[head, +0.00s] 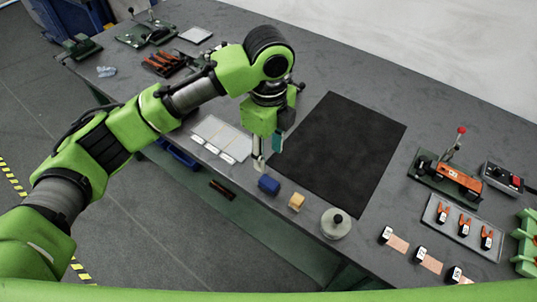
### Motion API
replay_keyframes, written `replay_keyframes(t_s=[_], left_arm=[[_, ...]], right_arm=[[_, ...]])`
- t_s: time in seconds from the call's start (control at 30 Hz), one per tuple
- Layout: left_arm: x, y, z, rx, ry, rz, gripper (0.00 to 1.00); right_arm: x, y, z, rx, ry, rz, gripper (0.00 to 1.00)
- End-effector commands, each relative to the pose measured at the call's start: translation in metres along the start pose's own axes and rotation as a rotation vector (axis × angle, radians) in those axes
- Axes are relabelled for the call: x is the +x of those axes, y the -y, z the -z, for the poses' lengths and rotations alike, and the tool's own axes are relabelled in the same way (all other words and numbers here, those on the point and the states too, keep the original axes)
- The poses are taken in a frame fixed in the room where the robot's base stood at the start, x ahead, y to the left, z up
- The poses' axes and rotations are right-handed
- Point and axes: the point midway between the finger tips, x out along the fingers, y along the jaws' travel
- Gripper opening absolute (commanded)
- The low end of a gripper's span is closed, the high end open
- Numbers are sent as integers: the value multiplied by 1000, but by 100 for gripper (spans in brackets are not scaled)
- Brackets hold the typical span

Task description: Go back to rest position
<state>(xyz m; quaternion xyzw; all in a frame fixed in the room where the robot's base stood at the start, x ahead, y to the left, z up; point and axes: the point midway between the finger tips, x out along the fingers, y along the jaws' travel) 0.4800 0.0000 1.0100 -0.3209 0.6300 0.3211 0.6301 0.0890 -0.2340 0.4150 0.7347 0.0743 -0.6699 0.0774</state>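My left arm comes in from the left in the head view and reaches over the table. My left gripper (267,156) points down beside the left edge of the black mat (345,150). Its two fingers stand apart, and I see nothing held between them. My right gripper is not in view.
A white tray (222,138) lies left of the gripper. A blue block (268,185), a yellow block (296,202) and a round metal weight (336,223) stand near the front edge. A green fixture with a red-knobbed lever (449,178) and a tray of orange clips (463,226) are at right. Copper foil pieces (429,262) lie in front.

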Motion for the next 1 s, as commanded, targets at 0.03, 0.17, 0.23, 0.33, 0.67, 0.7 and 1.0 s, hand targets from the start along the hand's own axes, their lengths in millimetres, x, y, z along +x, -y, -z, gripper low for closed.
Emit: replay_keyframes(t_s=[0.03, 0.17, 0.23, 0.33, 0.67, 0.7, 1.0], left_arm=[[0, 0, 0, 0, 0, 0, 38], [0, 0, 0, 0, 0, 0, 38], [0, 0, 0, 0, 0, 0, 38], [0, 0, 0, 0, 0, 0, 38], [40, -9, 44, -147, -146, 76, 38], [48, -12, 52, -196, -181, 94, 38], [87, -36, 76, -679, -399, 205, 38]], right_arm=[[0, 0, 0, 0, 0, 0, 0], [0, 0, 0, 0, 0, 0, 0], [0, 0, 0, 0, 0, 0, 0], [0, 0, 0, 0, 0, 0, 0], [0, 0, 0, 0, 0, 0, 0], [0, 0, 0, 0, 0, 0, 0], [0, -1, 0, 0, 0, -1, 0]])
